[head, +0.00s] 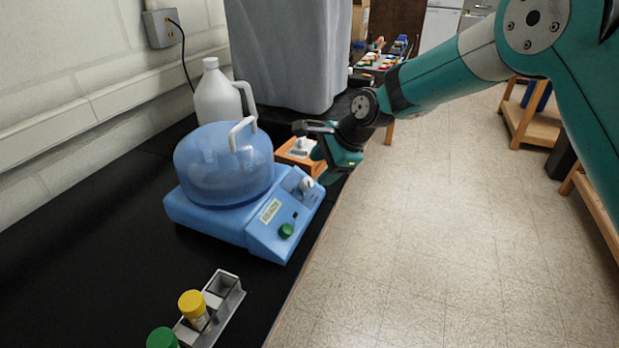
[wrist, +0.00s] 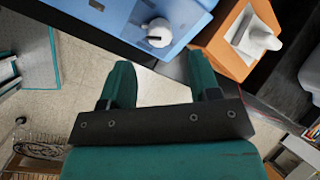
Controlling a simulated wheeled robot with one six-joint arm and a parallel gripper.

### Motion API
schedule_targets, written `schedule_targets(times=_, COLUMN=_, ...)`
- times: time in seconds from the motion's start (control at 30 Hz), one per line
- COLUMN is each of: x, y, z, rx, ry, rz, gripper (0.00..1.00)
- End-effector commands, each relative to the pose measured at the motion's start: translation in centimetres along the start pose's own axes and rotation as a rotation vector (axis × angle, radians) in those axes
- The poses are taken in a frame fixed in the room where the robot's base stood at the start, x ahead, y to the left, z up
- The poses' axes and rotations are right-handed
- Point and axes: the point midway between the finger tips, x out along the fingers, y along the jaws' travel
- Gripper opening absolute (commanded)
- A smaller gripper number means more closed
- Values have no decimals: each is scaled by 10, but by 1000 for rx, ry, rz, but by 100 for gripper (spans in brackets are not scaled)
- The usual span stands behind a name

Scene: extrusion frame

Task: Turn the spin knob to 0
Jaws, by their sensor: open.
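A blue centrifuge (head: 210,218) with a clear blue dome lid (head: 222,165) stands on the black bench. Its sloped front panel carries a white knob (head: 306,185) at the far right end, a small display (head: 270,210) and a green knob (head: 286,230). The wrist view shows the white knob (wrist: 158,32) with a raised grip; its marks are too small to read. My gripper (wrist: 160,76) is open and empty, its two fingers apart and pointing toward the panel edge. The white knob lies beyond the fingertips, roughly midway between them, untouched. Which knob bears the spin label cannot be read.
An orange tissue box (wrist: 235,48) with a white tissue sits just right of the centrifuge. A white jug (head: 215,97) stands behind it. A grey rack (head: 222,300) with yellow-capped and green-capped tubes is at the front.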

Motion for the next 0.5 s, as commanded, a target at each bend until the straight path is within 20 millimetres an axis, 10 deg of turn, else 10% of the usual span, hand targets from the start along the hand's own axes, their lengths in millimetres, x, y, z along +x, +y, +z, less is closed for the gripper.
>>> schedule_targets(times=0.5, x=65, y=0, z=0, rx=-2, ry=1, rz=0, gripper=56)
